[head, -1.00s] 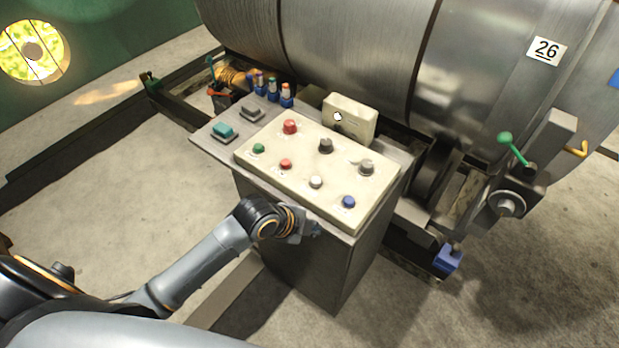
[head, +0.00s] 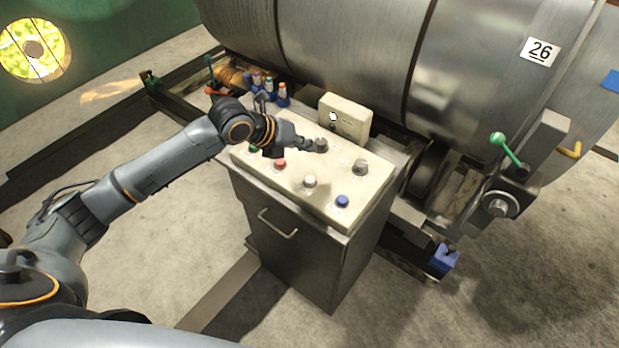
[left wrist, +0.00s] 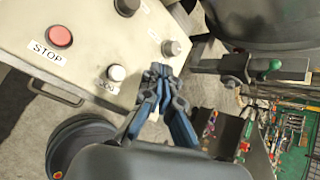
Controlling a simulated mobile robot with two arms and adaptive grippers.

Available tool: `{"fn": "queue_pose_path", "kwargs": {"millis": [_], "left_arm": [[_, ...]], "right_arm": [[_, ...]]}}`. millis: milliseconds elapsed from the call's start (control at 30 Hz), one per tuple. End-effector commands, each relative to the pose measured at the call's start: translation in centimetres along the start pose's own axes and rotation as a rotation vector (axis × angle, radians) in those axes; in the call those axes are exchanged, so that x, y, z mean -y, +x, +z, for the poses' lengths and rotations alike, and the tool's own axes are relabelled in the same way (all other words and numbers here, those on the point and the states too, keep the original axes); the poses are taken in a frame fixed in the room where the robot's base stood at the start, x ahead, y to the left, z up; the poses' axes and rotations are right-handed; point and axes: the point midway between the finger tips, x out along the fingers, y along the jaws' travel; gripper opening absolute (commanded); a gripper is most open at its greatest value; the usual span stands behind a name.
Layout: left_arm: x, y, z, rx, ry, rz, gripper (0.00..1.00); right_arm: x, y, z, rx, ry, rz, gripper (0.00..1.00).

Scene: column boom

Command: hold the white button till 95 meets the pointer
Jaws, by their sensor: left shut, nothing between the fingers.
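The white button (head: 309,182) sits on the front part of the cream control panel (head: 262,168), between a red and a blue button. In the left wrist view it is the pale round button (left wrist: 116,73) beside a JOG label. My left gripper (head: 311,146) is shut and empty above the panel, behind the white button in the head view and apart from it. Its closed fingertips (left wrist: 160,72) show to the right of the button in the wrist view. A plate reading 26 (head: 539,51) is on the big metal drum (head: 470,60). I cannot make out a pointer or a 95.
Near the fingers are a black knob (head: 321,144) and a grey knob (head: 360,167). The red STOP button (left wrist: 59,36) and blue button (head: 342,201) flank the white one. A cream box (head: 352,119) stands at the panel's back. A green-knobbed lever (head: 505,146) is at right.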

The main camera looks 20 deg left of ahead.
Motion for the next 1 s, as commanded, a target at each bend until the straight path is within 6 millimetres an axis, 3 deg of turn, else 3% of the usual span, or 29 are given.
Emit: {"fn": "queue_pose_path", "kwargs": {"millis": [367,800,1000], "left_arm": [[-0.5,0.8,-0.6,-0.001,-0.003,-0.001,0.00],[-3.5,4.8,-3.7,-0.001,-0.004,0.000,0.00],[-4.4,6.0,-4.4,0.000,-0.003,0.001,0.00]], "right_arm": [[-0.2,0.9,0.0,-0.001,0.002,0.002,0.40],[-0.2,5.7,0.4,-0.002,0.002,0.003,0.40],[-0.2,6.8,0.4,-0.003,0.002,0.003,0.40]]}}
